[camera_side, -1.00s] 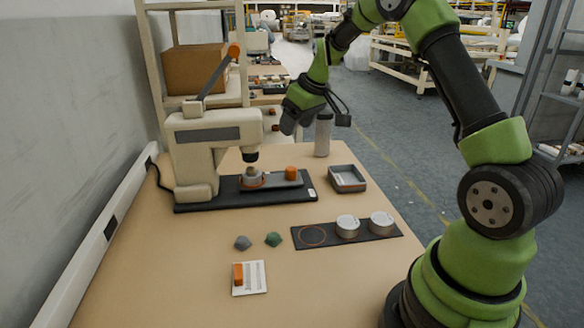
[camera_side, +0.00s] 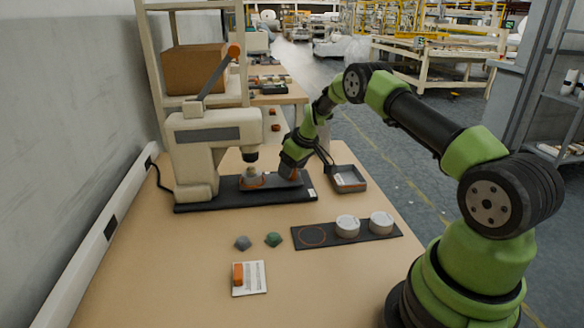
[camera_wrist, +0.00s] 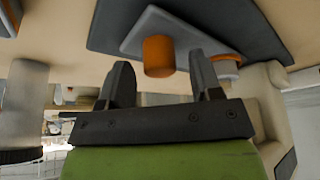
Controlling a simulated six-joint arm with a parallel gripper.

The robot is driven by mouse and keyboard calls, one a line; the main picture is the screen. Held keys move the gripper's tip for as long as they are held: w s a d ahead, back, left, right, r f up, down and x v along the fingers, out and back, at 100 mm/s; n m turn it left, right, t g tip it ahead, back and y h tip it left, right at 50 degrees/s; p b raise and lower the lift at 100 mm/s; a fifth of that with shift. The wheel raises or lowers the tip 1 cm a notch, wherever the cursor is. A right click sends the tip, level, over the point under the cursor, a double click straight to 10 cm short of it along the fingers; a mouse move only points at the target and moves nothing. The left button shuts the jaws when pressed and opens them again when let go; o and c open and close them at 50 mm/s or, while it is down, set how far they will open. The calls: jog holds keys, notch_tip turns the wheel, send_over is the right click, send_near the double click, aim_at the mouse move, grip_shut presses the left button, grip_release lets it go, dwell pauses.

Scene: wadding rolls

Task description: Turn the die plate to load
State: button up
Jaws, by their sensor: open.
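The grey die plate (camera_side: 275,182) lies on the black base (camera_side: 245,198) of the cream press (camera_side: 205,145). It also shows in the wrist view (camera_wrist: 200,42). Its orange knob (camera_wrist: 158,57) appears between my two fingertips in the wrist view; in the side view my gripper mostly hides it. An orange-ringed die (camera_side: 252,180) sits on the plate under the press head. My gripper (camera_side: 291,172) points down at the knob end of the plate. Its jaws are open, one finger to each side of the knob; I cannot tell whether either touches it.
A grey tray (camera_side: 362,185) stands right of the press. A dark mat (camera_side: 386,235) holds two pale round tins (camera_side: 347,226). Two small stones (camera_side: 273,239) and a card (camera_side: 257,284) with an orange block lie in front. The front table area is mostly clear.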

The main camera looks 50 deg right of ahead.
jog(key=shift+f, duration=0.2)
grip_shut()
jog(key=shift+n, duration=0.5)
jog(key=shift+w+n+y, duration=0.1)
jog(key=shift+n+y, duration=0.6)
jog(key=shift+n, duration=0.7)
jog(key=shift+w+d+n+g+y, duration=0.15)
jog(key=shift+n+y, duration=0.15)
jog(key=shift+n, duration=0.45)
jog(key=shift+a+n+g+y, duration=0.15)
jog(key=shift+n+y, duration=0.15)
jog(key=shift+n, duration=0.85)
jog(key=shift+s, duration=0.2)
